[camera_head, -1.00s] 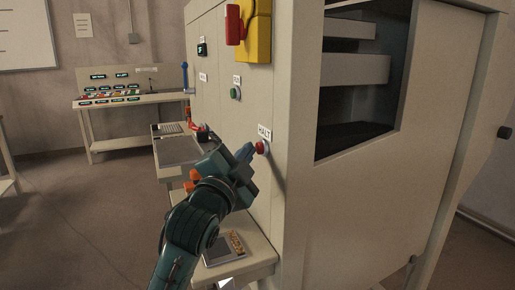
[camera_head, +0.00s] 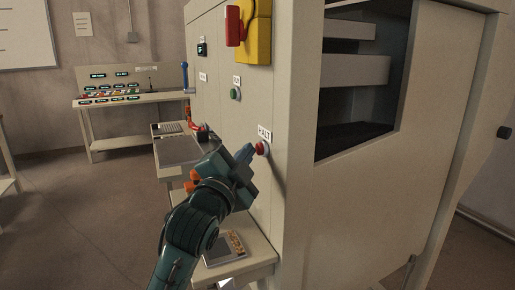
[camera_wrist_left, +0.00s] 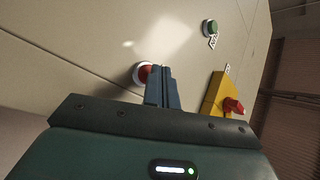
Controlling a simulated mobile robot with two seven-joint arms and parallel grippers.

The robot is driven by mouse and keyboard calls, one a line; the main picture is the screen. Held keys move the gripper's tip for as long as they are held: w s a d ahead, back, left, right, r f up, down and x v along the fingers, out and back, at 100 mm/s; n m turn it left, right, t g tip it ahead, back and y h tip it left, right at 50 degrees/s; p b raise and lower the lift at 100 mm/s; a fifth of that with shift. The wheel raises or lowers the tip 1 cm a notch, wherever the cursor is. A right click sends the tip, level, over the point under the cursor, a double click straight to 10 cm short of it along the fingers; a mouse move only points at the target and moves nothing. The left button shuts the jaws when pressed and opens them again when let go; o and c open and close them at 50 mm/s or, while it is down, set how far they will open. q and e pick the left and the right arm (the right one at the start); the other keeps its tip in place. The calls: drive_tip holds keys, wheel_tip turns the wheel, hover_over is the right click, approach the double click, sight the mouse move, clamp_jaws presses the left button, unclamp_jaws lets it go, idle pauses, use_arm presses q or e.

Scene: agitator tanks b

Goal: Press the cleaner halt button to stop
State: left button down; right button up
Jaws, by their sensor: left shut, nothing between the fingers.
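The red halt button (camera_head: 262,148) sits on the side panel of the beige cabinet, just below a white label reading HALT (camera_head: 265,133). My left gripper (camera_head: 247,151) is shut and empty, its blue fingertips right by the button. In the left wrist view the red button (camera_wrist_left: 142,73) in its pale ring is partly covered by the closed fingers (camera_wrist_left: 160,76). I cannot tell whether the tips touch it. My right gripper is not in view.
A green button (camera_head: 235,94) is higher on the same panel. A yellow box with a red switch (camera_head: 258,35) hangs above it. A low shelf with a small device (camera_head: 226,250) is below my arm. A bench with labelled controls (camera_head: 120,97) stands at the back left.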

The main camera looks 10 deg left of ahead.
use_arm(q)
drive_tip(key=shift+s+a, duration=0.3)
drive_tip(key=shift+a, duration=0.15)
drive_tip(key=s+a+p, duration=0.1)
drive_tip(key=a, duration=0.1)
drive_tip(key=s+a, duration=0.2)
drive_tip(key=shift+p, duration=0.35)
drive_tip(key=shift+w, duration=0.1)
idle(0.4)
